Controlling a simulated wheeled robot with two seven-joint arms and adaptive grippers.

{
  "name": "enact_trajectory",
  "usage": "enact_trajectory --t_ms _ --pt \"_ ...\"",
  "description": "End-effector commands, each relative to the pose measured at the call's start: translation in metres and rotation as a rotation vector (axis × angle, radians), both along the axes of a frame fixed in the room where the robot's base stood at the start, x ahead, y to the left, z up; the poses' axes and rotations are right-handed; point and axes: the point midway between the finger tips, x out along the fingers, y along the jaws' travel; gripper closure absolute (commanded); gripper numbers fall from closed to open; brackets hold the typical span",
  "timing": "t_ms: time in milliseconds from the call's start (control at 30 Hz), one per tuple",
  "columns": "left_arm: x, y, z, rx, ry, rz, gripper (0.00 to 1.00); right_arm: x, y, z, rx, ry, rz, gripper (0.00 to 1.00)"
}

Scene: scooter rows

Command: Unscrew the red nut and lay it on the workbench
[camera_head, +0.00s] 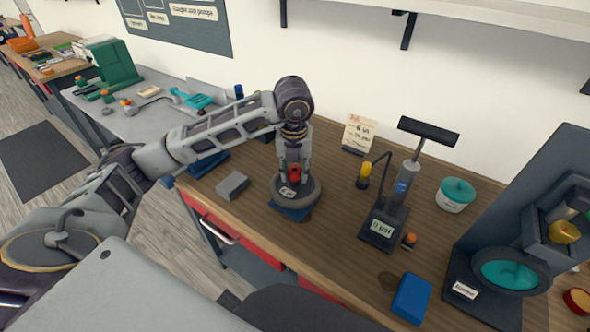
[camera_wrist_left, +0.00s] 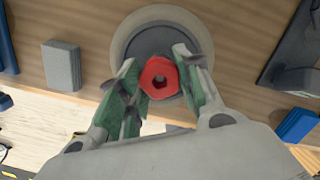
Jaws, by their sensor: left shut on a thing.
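The red nut (camera_head: 294,173) is above the centre of a round grey wheel-like disc (camera_head: 311,196) that rests on a blue block (camera_head: 290,213) on the wooden workbench (camera_head: 255,226). My left gripper (camera_head: 293,172) points down over the disc and is shut on the red nut. In the left wrist view the red nut (camera_wrist_left: 160,78) sits between the green-padded fingers, with a dark hole in its middle. I cannot tell whether the nut still touches the disc. My right gripper is not in view.
A grey block (camera_head: 232,185) lies left of the disc. A pump with a display (camera_head: 383,229) stands to the right, with a blue box (camera_head: 411,298), a teal-lidded tub (camera_head: 455,194) and a dark machine (camera_head: 500,272) beyond. Bare wood shows in front of the disc.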

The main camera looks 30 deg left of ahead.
Motion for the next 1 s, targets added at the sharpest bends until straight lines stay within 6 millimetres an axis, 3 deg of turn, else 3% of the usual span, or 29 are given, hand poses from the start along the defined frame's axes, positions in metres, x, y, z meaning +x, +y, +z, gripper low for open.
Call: enact_trajectory --t_ms 133,167,333,700,1000 --pt "0.0025 0.0043 0.0008 0.007 -0.005 0.009 0.88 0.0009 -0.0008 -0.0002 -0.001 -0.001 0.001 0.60" --pt "0.0025 0.0043 0.0007 0.007 -0.005 0.009 0.62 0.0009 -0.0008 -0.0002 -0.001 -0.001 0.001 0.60" --pt "0.0016 0.0030 0.0004 0.005 -0.003 0.005 0.41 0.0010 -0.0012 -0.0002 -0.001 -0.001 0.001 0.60" --pt "0.0005 0.0011 -0.0001 0.002 -0.001 -0.002 0.40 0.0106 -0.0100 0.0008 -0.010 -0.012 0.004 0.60" --pt "0.0004 0.0008 -0.0002 0.001 -0.001 -0.058 0.40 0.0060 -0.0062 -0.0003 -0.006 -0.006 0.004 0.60"
